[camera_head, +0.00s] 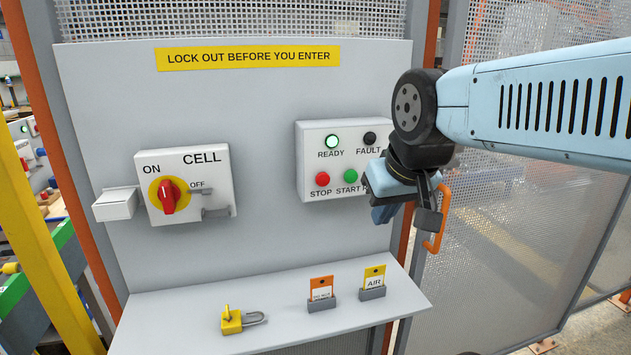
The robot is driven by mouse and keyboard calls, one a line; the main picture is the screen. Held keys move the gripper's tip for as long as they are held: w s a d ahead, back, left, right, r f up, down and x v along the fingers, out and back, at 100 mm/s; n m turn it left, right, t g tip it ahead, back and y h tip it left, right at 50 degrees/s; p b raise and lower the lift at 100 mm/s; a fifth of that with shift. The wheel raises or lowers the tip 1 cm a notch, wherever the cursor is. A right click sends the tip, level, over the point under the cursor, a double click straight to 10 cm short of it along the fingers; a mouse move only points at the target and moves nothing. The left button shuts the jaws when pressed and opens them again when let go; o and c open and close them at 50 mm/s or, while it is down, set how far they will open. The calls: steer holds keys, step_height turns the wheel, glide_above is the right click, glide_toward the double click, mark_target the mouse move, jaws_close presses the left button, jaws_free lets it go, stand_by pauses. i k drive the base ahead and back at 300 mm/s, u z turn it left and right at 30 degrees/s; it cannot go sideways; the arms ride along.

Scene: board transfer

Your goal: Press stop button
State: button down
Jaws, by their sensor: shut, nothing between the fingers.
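The red stop button (322,179) is on the lower left of a white control box (312,140), above the label STOP. The green start button (350,176) sits to its right.
A CELL switch box (215,165) with a red rotary handle (169,195) is at left. A shelf (180,310) below holds a yellow padlock (232,320), an orange tag (321,287) and a yellow AIR tag (374,277).

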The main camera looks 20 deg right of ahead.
mark_target(322, 179)
steer(key=z, duration=0.25)
steer(key=k, duration=1)
steer(key=u, duration=0.8)
